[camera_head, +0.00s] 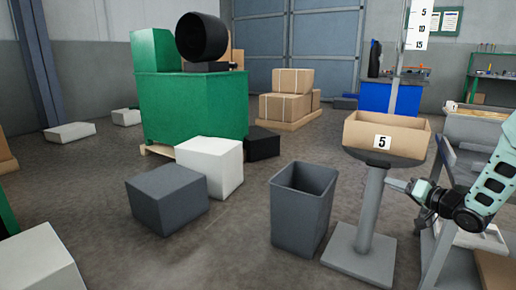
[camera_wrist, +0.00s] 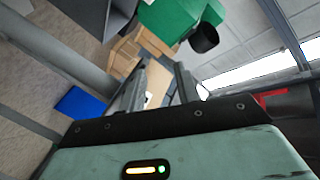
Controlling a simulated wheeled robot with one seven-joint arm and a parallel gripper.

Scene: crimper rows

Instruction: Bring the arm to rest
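My arm comes in from the right edge in the head view. My gripper (camera_head: 390,184) points left, beside the grey post of the stand with the cardboard box marked 5 and below that box's level. In the wrist view my gripper (camera_wrist: 160,66) shows two fingers apart, with a clear gap and nothing held between them. Whether the fingertips touch the post cannot be told from the head view.
The open cardboard box (camera_head: 388,133) sits on the grey stand (camera_head: 370,215). A dark grey bin (camera_head: 302,208) is left of it. A shelf rack (camera_head: 448,160) stands close by my arm at right. Grey (camera_head: 167,198) and white (camera_head: 210,166) blocks lie left; floor between is clear.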

